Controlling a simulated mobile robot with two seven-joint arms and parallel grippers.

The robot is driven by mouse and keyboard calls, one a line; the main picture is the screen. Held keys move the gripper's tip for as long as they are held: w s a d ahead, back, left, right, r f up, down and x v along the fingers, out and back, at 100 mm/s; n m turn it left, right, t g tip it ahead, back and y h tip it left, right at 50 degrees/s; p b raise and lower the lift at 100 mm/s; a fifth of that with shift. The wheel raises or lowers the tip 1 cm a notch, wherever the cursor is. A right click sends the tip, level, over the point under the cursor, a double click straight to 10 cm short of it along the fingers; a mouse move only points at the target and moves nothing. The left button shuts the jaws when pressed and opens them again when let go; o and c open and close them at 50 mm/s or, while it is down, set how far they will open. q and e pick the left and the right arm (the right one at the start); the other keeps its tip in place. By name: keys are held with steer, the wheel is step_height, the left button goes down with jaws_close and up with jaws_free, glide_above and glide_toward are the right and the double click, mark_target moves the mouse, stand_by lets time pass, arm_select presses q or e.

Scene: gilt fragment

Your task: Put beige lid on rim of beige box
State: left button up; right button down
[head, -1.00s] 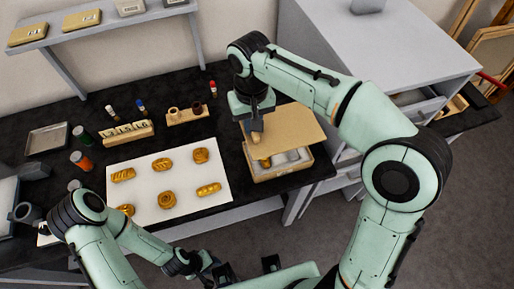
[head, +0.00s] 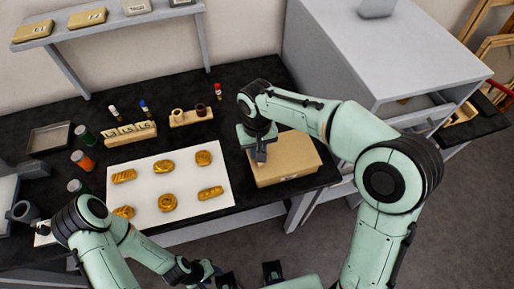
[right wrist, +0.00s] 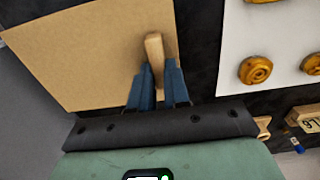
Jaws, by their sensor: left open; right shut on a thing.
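The beige lid (head: 290,150) lies flat over the top of the beige box (head: 290,179) on the dark bench, and its edges look roughly lined up with the box walls. The box's inside is hidden. My right gripper (head: 260,155) is at the lid's left part, shut on its small wooden handle. In the right wrist view the fingers (right wrist: 158,85) close on the handle, with the flat lid (right wrist: 85,55) beneath. Whether any gap is left between lid and rim cannot be told. My left gripper (head: 248,274) is open and empty at the bottom, away from the box.
A white sheet (head: 178,189) with several gold pieces lies left of the box. A block with raised marks (head: 128,133) and a wooden holder (head: 191,117) stand behind it. A grey cabinet (head: 385,50) rises at right. Bottles and a tray (head: 48,138) are at left.

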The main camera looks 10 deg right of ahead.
steer(key=shift+f, duration=0.1)
steer(key=c, duration=1.1)
jaws_free()
arm_select(q)
steer(key=shift+w+r+p, duration=0.35)
steer(key=shift+r+p, duration=0.15)
steer(key=shift+r, duration=0.1)
steer(key=shift+w+r+p, duration=0.35)
steer(key=shift+r+p, duration=0.15)
steer(key=shift+r, duration=0.1)
arm_select(e)
step_height(320, 180, up, 12)
